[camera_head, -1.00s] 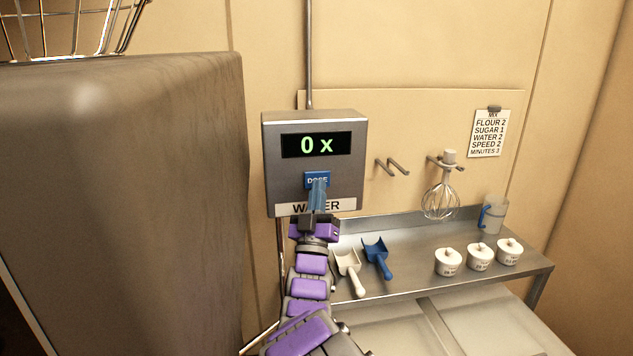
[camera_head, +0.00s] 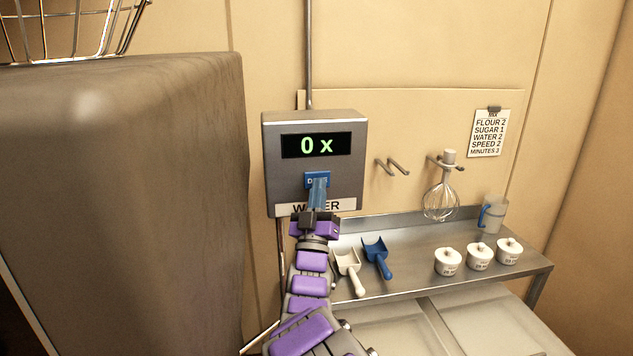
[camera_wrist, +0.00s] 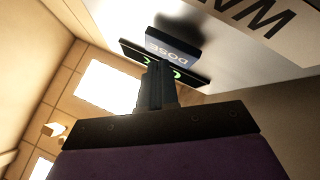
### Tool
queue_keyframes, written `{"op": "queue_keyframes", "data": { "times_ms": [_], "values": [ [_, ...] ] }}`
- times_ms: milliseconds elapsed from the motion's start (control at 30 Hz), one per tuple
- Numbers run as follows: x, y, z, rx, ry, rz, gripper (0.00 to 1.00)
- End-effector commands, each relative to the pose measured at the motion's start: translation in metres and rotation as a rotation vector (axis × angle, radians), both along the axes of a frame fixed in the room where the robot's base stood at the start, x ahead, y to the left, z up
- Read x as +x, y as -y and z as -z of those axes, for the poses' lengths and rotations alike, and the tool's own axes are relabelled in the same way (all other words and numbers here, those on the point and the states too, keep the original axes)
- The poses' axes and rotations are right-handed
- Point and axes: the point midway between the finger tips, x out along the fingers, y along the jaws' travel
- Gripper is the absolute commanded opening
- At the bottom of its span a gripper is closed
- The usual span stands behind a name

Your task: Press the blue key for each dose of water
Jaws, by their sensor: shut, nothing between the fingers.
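The grey water box (camera_head: 280,180) hangs on the wall, with a "WATER" label along its bottom. Its display (camera_head: 317,145) reads "0 x" in green. Below the display is the blue key (camera_head: 311,178) marked "DOSE"; it also shows in the wrist view (camera_wrist: 172,47). My gripper (camera_head: 318,184) is shut and empty. Its fingertips are in front of the key and cover its lower part in the head view. In the wrist view the fingers (camera_wrist: 158,72) point at the key's edge; I cannot tell whether they touch it.
A recipe card (camera_head: 490,134) lists "WATER 2". A whisk (camera_head: 441,190) hangs on the wall. The steel shelf (camera_head: 410,225) holds a white scoop (camera_head: 348,268), a blue scoop (camera_head: 377,256), lidded white pots (camera_head: 479,257) and a jug (camera_head: 493,217). A large grey-brown body (camera_head: 120,190) stands left.

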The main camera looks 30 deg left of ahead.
Motion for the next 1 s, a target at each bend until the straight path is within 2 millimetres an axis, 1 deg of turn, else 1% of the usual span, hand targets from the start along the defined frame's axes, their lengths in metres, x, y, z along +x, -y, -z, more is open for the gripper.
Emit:
{"op": "queue_keyframes", "data": {
  "times_ms": [1000],
  "values": [
    [0.0080,-0.0066,0.0000,-0.001,0.000,-0.001,0.00]
  ]
}}
